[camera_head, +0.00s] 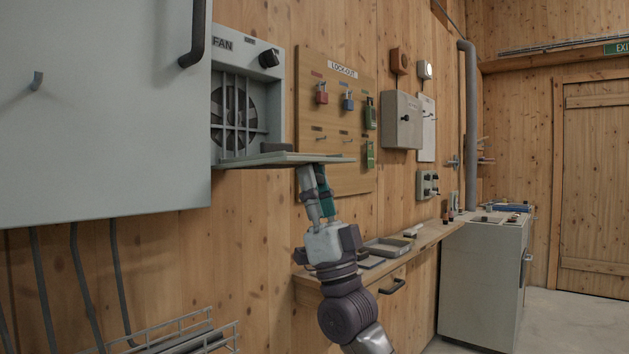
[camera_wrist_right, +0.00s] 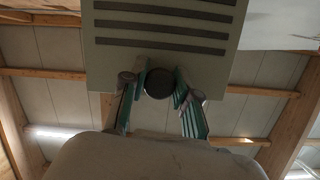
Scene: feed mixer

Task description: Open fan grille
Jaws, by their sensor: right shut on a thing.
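The fan grille (camera_head: 285,160) is a grey panel that sticks out level from the bottom of the fan housing (camera_head: 274,88), under the uncovered fan opening. In the wrist view the grille (camera_wrist_right: 160,62) shows several dark slots and a round dark knob (camera_wrist_right: 158,83). My right gripper (camera_head: 313,172) is below the grille, pointing up, with its fingers shut on the knob from both sides. In the opening the fan (camera_head: 234,106) shows behind bars. My left gripper is in neither view.
A large grey cabinet door (camera_head: 100,110) with a dark handle stands at the left, close to the fan housing. The lockout board (camera_head: 335,120) with padlocks is behind my right gripper. A wooden counter (camera_head: 425,238) with a tray (camera_head: 386,248) lies to the right.

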